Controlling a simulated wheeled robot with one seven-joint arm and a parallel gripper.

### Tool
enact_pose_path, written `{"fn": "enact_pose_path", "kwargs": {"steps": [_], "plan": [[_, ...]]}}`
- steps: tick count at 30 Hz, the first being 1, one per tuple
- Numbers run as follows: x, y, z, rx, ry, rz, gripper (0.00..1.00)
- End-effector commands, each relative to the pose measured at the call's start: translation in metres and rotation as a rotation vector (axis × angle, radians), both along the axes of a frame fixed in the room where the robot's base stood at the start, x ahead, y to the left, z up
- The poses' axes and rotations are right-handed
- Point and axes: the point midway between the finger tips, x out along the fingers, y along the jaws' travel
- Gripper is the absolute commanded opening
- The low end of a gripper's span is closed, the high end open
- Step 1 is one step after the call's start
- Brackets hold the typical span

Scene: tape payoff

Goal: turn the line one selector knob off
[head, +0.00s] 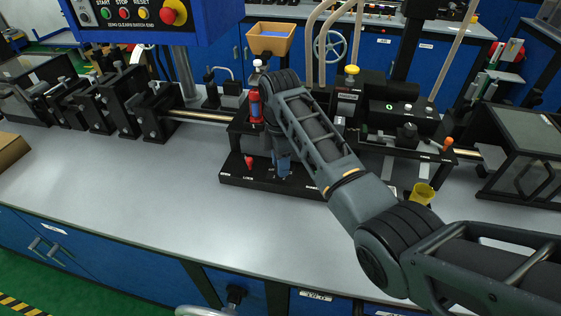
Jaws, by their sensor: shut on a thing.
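My arm reaches in from the lower right and bends down behind its own links at the middle of the bench. What shows of my gripper (283,165) is its low end, over the front of a black base plate (262,186). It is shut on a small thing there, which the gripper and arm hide. I cannot make out the line one selector knob or which way it points. A red knob (249,162) stands on the same plate just left of my gripper, apart from it. Small white labels run along the plate's front, too small to read surely.
A red and blue upright part (255,105) stands close left of my forearm. Black roller stands (118,105) fill the back left. A blue control panel (140,20) hangs above. The grey bench top (120,195) is clear at front left.

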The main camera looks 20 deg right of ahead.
Motion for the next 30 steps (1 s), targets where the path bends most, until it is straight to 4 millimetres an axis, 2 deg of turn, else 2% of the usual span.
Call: {"fn": "enact_pose_path", "kwargs": {"steps": [30], "plan": [[0.0016,-0.0007,0.0013,0.001,-0.002,-0.964,0.03]]}}
